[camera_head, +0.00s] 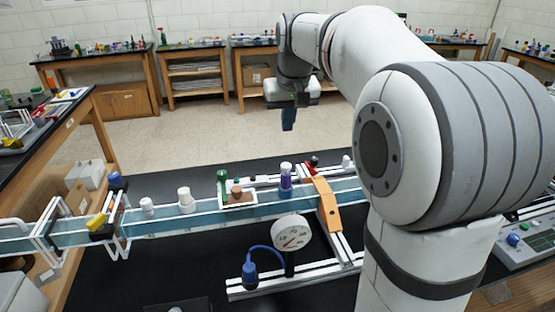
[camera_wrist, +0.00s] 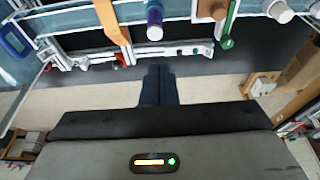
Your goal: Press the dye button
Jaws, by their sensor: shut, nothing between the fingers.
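My gripper (camera_head: 288,122) hangs fingers down beyond the far side of the channel, above the floor. It is shut and empty; its dark blue fingers also show in the wrist view (camera_wrist: 159,72). A purple bottle with a pale top (camera_head: 286,178) stands upright at the water channel (camera_head: 155,220); it also shows in the wrist view (camera_wrist: 155,20). A small red part (camera_head: 312,160) sits on the far rail beside it, seen small in the wrist view (camera_wrist: 119,60). My fingers touch none of these. I cannot tell which part is the dye button.
An orange arch (camera_head: 326,202) spans the channel. A white dial gauge (camera_head: 291,234) stands on the near side. A green upright part (camera_head: 222,182) and white cylinders (camera_head: 186,199) stand to the left. A control box (camera_head: 520,240) is at right. Open floor lies behind the bench.

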